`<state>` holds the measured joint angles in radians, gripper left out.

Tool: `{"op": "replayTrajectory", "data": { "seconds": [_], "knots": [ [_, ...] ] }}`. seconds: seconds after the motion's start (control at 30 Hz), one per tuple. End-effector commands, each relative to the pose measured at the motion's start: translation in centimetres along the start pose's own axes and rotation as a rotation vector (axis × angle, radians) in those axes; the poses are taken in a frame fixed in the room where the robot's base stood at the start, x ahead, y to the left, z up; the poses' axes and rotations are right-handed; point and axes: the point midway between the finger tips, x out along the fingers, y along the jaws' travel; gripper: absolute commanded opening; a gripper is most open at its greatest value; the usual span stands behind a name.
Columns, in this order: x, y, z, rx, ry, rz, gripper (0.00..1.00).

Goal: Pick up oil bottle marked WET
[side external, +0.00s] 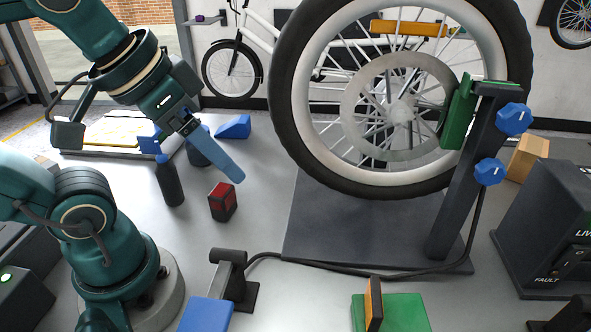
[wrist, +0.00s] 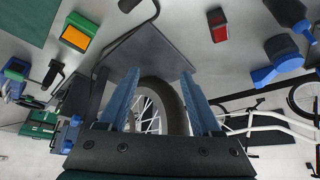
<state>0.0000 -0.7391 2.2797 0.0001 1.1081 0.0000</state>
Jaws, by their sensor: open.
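A dark bottle (side external: 170,184) with a blue top stands on the grey bench at the left in the side view. A second dark container (side external: 198,152) stands just behind it, partly hidden by my gripper. In the wrist view a dark bottle (wrist: 286,11) and a dark cylinder (wrist: 282,47) lie at the upper right. No WET marking can be read on either. My gripper (side external: 238,179) has blue fingers and is open and empty, above the bench and to the right of the bottles. In the wrist view its fingers (wrist: 160,73) are apart, with nothing between them.
A red and black block (side external: 222,202) sits below and right of the bottles. A blue wedge (side external: 234,127) lies behind. A large wheel (side external: 285,110) on a stand (side external: 462,175) blocks the right. A cable (side external: 335,268) crosses the bench front.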

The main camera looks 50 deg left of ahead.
Motion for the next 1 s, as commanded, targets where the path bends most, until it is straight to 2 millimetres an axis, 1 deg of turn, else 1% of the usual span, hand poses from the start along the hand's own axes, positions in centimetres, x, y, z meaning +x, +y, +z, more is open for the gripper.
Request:
{"op": "replayTrajectory", "data": {
  "seconds": [0.03,0.07,0.1,0.13,0.27,0.37,0.43,0.5,0.57,0.6,0.67,0.7,0.77,0.8,0.87,0.9,0.97,1.0],
  "knots": [
    [-0.8,0.0,-0.5,0.000,0.005,0.000,0.66],
    [-0.4,-0.4,0.0,0.021,-0.035,-0.018,0.66],
    [0.5,-1.2,1.0,0.064,-0.103,-0.055,0.66],
    [0.9,-1.7,1.6,0.093,-0.145,-0.080,0.66],
    [2.3,-4.4,4.2,0.234,-0.335,-0.186,0.66],
    [2.8,-6.8,6.2,0.364,-0.503,-0.275,0.66],
    [2.8,-8.9,7.5,0.475,-0.637,-0.343,0.66],
    [2.3,-11.3,8.5,0.610,-0.793,-0.420,0.66],
    [1.6,-13.4,8.9,0.739,-0.936,-0.490,0.66],
    [1.1,-14.8,8.9,0.829,-1.029,-0.538,0.66],
    [0.2,-16.6,8.4,0.960,-1.159,-0.606,0.66],
    [-0.3,-17.6,7.8,1.043,-1.238,-0.650,0.66],
    [-1.0,-18.9,6.7,1.164,-1.348,-0.712,0.66],
    [-1.3,-19.6,5.7,1.243,-1.415,-0.752,0.66],
    [-1.7,-20.3,4.2,1.357,-1.509,-0.811,0.66],
    [-1.8,-20.6,3.1,1.434,-1.566,-0.851,0.66],
    [-1.7,-20.9,1.6,1.536,-1.638,-0.905,0.66],
    [-0.9,-20.9,2.3,1.520,-1.629,-0.893,0.66]
  ]
}}
